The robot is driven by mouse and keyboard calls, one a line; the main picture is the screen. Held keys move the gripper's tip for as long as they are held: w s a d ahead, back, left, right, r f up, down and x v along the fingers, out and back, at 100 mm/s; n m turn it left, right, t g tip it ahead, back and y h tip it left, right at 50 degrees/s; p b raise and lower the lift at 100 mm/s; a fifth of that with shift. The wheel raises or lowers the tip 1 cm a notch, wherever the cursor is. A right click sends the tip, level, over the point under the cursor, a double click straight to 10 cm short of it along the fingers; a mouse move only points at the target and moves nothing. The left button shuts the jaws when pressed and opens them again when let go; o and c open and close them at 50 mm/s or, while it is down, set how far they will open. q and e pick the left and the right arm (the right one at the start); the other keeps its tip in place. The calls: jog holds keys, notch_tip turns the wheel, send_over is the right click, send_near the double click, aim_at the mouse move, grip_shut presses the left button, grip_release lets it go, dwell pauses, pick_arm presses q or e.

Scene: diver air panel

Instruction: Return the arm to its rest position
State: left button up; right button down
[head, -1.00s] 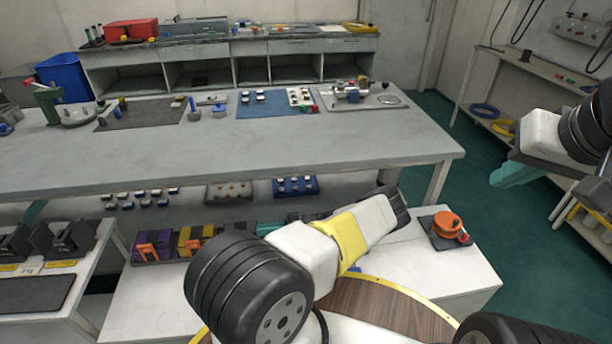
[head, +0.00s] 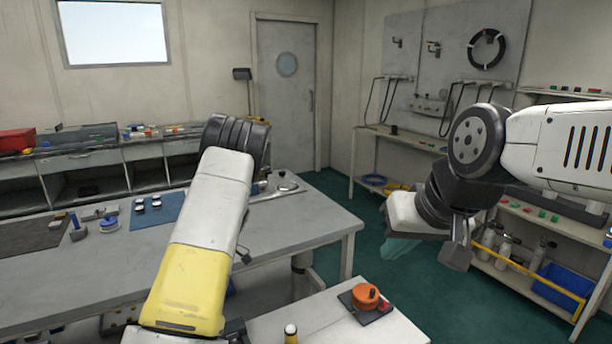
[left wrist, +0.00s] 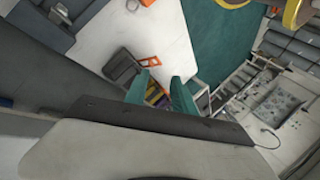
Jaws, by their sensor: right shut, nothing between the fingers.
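My right arm comes in from the right in the head view, bent at its dark joint. My right gripper (head: 402,250) hangs below its white hand, with teal fingers shut and empty. It is in the air over the green floor, in front of the wall bench and apart from it. My left arm's white and yellow link stands up in the middle of the head view, in front of the grey table (head: 290,245); its gripper is not seen there. In the left wrist view, my left gripper (left wrist: 162,92) has two teal fingers spread apart, with nothing held between them.
An orange round-topped device (head: 365,296) sits on a white cabinet (head: 335,325) at the bottom. A shelf with a yellow rail (head: 530,275), cylinders and a blue bin (head: 566,288) stands at the right. Green floor (head: 385,285) lies open between.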

pick_arm(q)
jog(key=s+d+r+m+t+h, duration=0.3)
jog(key=d+r+m, duration=0.15)
jog(key=r, duration=0.55)
jog(key=s+d+r+m+t+h, duration=0.25)
jog(key=d+r+t, duration=0.2)
jog(key=r, duration=0.55)
jog(key=s+d+r+m+t+h, duration=0.1)
jog(key=s+d+r+m+t, duration=0.4)
jog(key=s+r+m, duration=0.3)
jog(key=s+r, duration=0.2)
jog(key=s, duration=0.1)
jog(key=shift+s+d, duration=0.15)
jog(key=shift+s, duration=0.25)
jog(key=shift+r, duration=0.1)
